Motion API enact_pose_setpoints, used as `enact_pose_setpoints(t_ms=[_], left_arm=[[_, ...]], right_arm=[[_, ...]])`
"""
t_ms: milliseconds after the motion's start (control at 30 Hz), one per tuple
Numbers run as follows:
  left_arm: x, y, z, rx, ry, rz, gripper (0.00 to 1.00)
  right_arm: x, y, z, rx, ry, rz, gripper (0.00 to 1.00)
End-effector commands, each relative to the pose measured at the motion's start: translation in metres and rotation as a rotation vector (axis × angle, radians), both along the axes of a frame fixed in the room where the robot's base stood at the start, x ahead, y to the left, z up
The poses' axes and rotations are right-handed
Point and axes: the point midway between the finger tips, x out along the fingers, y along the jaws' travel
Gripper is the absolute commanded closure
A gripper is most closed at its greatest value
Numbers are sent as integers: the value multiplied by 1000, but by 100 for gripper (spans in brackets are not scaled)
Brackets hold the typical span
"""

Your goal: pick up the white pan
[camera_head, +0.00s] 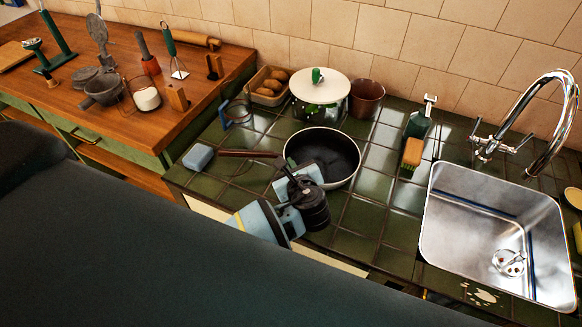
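The white pan (348,181) sits on the green tiled counter, with a pale rim and a dark inside. Its brown handle (246,154) points left. My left gripper (296,179), pale blue beyond a black wrist, is at the pan's near left rim and covers part of it. Its fingers lie to the right of and below the handle, apart from the handle's free end. Whether they touch the rim, and how far apart they are, I cannot tell. My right gripper is not in view.
A pot with a white lid (320,86), a brown pot (367,98) and a bread basket (268,87) stand behind the pan. A blue-grey sponge (198,157) lies left.

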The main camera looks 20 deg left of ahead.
Motion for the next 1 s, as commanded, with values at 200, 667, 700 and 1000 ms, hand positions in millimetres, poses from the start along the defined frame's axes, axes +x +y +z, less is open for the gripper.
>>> enact_pose_setpoints(t_ms=[200,667,700,1000], left_arm=[[-16,-11,20,-2,-8,-1,100],[-102,-63,30,-4,-9,0,100],[-108,-67,31,-3,-10,1,100],[-133,-82,34,-1,-11,1,100]], right_arm=[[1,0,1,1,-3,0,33],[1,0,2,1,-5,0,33],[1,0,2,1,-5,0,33],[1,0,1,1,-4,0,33]])
